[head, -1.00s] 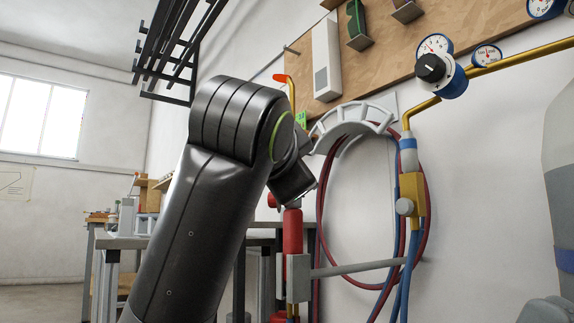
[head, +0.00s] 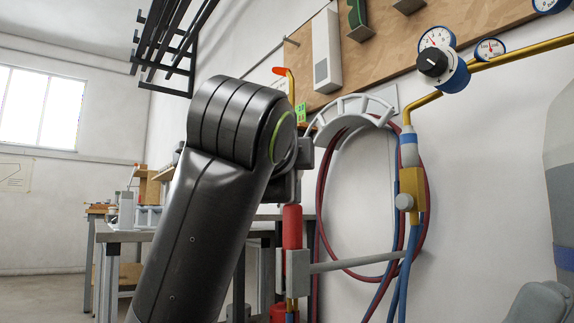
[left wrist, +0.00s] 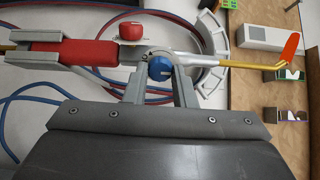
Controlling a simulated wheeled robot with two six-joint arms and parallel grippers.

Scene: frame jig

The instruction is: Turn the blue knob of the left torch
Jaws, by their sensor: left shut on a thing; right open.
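The left torch has a red handle (head: 292,226), a thin brass tube and an orange tip (head: 282,71). In the left wrist view it lies sideways, with the red handle (left wrist: 75,52) at left and a red knob (left wrist: 132,31) above. My left gripper (left wrist: 160,72) is shut on the blue knob (left wrist: 161,68), a finger at each side. In the head view my left arm hides that knob, and my left gripper (head: 290,180) is partly covered. A grey shape at the bottom right, seemingly my right gripper (head: 540,303), is cut off by the frame edge and holds nothing visible.
A grey clamp (head: 295,272) on a rod (head: 355,262) holds the left torch. A white hose hanger (head: 350,106) with red and blue hoses is just right of it. Further right are a brass fitting (head: 411,188) and a regulator (head: 442,70). A workbench (head: 125,232) stands behind.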

